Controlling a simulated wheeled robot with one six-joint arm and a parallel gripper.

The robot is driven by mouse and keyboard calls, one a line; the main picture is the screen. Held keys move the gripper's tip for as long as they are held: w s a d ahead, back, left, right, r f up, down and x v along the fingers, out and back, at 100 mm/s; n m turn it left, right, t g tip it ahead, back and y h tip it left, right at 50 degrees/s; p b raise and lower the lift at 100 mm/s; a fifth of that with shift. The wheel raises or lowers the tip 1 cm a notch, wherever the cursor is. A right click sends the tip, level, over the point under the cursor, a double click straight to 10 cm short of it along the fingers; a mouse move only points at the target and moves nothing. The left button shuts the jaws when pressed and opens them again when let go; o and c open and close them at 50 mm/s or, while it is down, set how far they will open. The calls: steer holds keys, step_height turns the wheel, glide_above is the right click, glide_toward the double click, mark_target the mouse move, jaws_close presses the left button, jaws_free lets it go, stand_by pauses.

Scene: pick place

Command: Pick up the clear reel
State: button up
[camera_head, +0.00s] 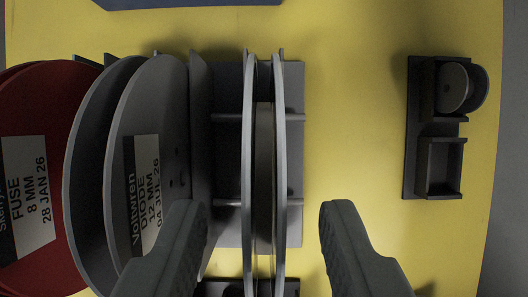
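My gripper (265,225) is open, with its two dark grey fingers at the lower left and lower right of centre. Between them a narrow reel (280,150) stands upright, seen edge-on, with two thin pale grey flanges and a brownish wound core. The fingers do not touch it. I cannot tell for certain whether this is the clear reel; its flanges look grey. It stands in a grey slotted rack (228,150). Its lower end runs out of the picture.
Left of it lean a grey reel labelled "Voltwren DIODE 12 MM" (125,110) and a red reel labelled "FUSE 8 MM" (65,100). A dark two-bay holder (412,150) with a small grey roll (453,88) sits right. Yellow surface (350,120) between is clear.

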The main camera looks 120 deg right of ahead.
mark_target(265, 197)
steer(key=shift+x, duration=2.55)
jaws_close()
